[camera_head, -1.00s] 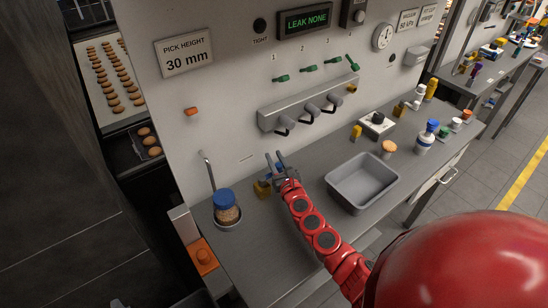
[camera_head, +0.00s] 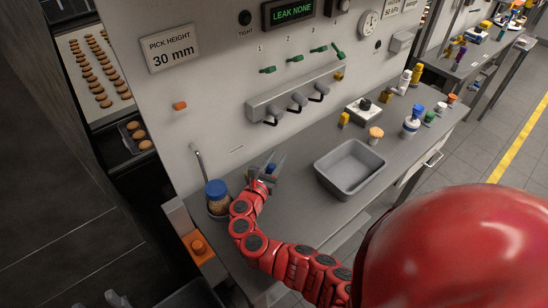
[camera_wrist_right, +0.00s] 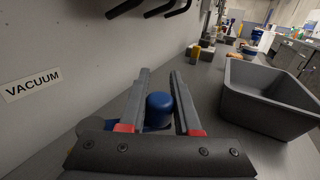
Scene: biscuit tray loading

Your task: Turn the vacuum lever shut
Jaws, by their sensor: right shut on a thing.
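The vacuum lever's blue knob (camera_wrist_right: 159,108) stands between the two grey fingers of my right gripper (camera_wrist_right: 160,100) in the right wrist view. The head view also shows the blue knob (camera_head: 271,168) between the fingers of the right gripper (camera_head: 270,163), low in front of the panel. This gripper is shut on it. A VACUUM label (camera_wrist_right: 33,85) is on the panel to the left in the wrist view. The lever's lower part is hidden by the gripper and my red arm. I cannot make out my left gripper.
A grey bin (camera_head: 349,170) stands to the right of the gripper. Black hooks (camera_head: 298,107) stick out of the panel above. An orange button box (camera_head: 199,246) is at the counter's left end.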

